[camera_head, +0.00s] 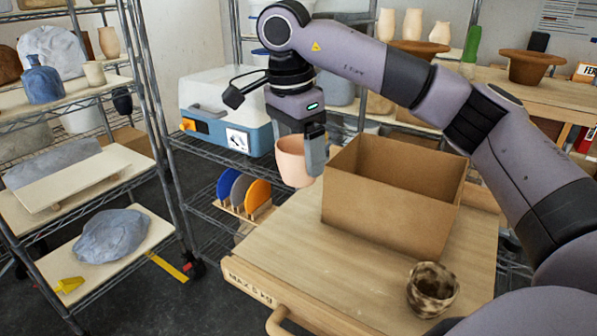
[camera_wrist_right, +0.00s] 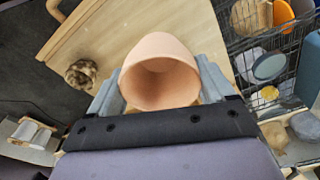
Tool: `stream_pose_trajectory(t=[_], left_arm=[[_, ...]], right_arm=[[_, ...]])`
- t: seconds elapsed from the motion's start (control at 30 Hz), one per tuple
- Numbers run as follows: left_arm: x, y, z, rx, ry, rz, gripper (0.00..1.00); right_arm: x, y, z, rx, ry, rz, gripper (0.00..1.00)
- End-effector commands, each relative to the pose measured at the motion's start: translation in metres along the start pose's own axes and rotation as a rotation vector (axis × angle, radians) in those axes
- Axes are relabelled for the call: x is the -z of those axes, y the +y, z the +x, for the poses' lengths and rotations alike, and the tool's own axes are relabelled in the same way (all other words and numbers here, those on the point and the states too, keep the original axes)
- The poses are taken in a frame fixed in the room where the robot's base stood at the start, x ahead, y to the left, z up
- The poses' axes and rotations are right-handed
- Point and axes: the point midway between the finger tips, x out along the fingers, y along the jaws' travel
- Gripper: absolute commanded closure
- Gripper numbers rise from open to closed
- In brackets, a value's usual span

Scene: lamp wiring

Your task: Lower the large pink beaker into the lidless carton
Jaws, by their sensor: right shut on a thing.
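The large pink beaker (camera_head: 296,162) is held in my right gripper (camera_head: 314,150), left of the carton in the head view. In the right wrist view the beaker (camera_wrist_right: 159,72) sits between the two fingers (camera_wrist_right: 160,85), its open mouth facing the camera. The lidless carton (camera_head: 388,203) stands open on the wooden table top, to the right of the beaker in the head view. The beaker is outside the carton, near its left edge; the exact gap is hard to tell. The carton's floor is hidden. My left gripper is not in view.
A brown mottled cup (camera_head: 432,290) stands on the table (camera_head: 285,265) in front of the carton. Wire shelves (camera_head: 165,140) with pottery stand at the left. A rack of coloured discs (camera_head: 243,195) and a blue-white machine (camera_head: 225,110) are behind the table's left side.

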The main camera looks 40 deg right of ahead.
Motion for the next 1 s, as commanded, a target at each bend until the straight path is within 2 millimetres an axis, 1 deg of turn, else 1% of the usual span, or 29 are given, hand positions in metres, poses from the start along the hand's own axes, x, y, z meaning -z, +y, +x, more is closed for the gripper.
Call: stream_pose_trajectory(t=[0.03, 0.1, 0.27, 0.37, 0.53, 0.6, 0.87, 1.0], left_arm=[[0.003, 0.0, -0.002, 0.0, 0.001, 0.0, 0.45], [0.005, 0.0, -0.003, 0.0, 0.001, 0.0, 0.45], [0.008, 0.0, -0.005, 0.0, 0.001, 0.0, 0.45], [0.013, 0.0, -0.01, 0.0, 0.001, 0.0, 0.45], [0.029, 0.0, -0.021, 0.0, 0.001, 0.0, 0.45], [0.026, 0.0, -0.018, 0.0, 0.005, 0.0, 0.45], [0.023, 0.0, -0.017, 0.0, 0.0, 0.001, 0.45], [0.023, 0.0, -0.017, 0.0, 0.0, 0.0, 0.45]], right_arm=[[0.001, 0.0, -0.01, 0.004, 0.001, 0.0, 0.53], [0.002, 0.0, -0.018, 0.002, 0.0, 0.0, 0.53], [0.004, 0.0, -0.028, 0.001, 0.0, 0.001, 0.53], [0.011, 0.001, -0.035, 0.001, -0.001, 0.002, 0.53], [0.035, 0.006, -0.046, -0.001, -0.001, 0.004, 0.53], [0.048, 0.008, -0.046, 0.003, 0.0, 0.007, 0.53], [0.098, 0.017, -0.056, 0.002, -0.001, 0.007, 0.53], [0.125, 0.023, -0.054, 0.001, -0.002, 0.005, 0.53]])
